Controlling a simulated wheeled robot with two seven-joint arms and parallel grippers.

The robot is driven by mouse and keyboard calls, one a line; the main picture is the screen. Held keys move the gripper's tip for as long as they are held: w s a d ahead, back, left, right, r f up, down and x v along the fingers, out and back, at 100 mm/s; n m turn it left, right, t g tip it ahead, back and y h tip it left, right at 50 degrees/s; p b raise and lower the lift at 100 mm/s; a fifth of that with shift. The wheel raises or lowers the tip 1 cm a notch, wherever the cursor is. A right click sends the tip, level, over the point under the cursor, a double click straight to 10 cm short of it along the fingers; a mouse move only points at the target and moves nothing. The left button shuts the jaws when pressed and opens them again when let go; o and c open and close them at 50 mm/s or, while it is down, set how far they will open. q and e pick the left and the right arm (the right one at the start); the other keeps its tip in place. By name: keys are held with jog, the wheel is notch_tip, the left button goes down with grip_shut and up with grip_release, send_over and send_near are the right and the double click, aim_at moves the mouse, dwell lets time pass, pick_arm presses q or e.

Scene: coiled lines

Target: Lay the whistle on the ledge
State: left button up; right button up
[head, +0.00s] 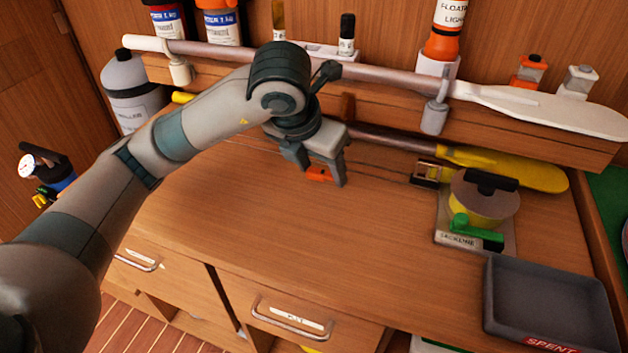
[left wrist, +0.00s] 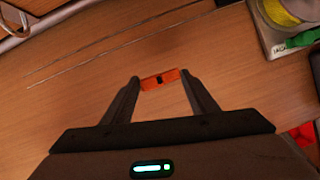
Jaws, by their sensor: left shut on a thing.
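My left gripper (head: 322,176) is shut on a small orange whistle (head: 317,173), held over the back middle of the wooden worktop (head: 300,240). In the left wrist view the whistle (left wrist: 165,78) lies crosswise between the two fingertips (left wrist: 160,82), with a dark spot at its middle. A raised wooden ledge (head: 390,106) runs along the back wall, behind and above the whistle. My arm hides part of the ledge. My right gripper is not in view.
A long white-bladed paddle (head: 540,108) lies along the ledge front. Bottles and small holders stand on the ledge. A yellow-bladed paddle (head: 510,169) lies below. A yellow reel (head: 480,205) and grey tray (head: 550,300) are at right. The worktop's middle is clear.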

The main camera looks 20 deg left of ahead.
aim_at(311, 177)
pick_arm(q)
jog(key=shift+w+a+f, duration=0.5)
jog(key=shift+a, duration=0.35)
jog(key=shift+f, duration=0.45)
notch_tip(311, 177, down, 2)
jog(key=shift+p, duration=0.3)
jog(key=shift+f, duration=0.6)
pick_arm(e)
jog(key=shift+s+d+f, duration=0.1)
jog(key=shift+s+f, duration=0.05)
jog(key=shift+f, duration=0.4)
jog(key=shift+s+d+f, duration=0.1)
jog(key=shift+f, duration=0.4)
pick_arm(q)
jog(key=shift+f, duration=0.1)
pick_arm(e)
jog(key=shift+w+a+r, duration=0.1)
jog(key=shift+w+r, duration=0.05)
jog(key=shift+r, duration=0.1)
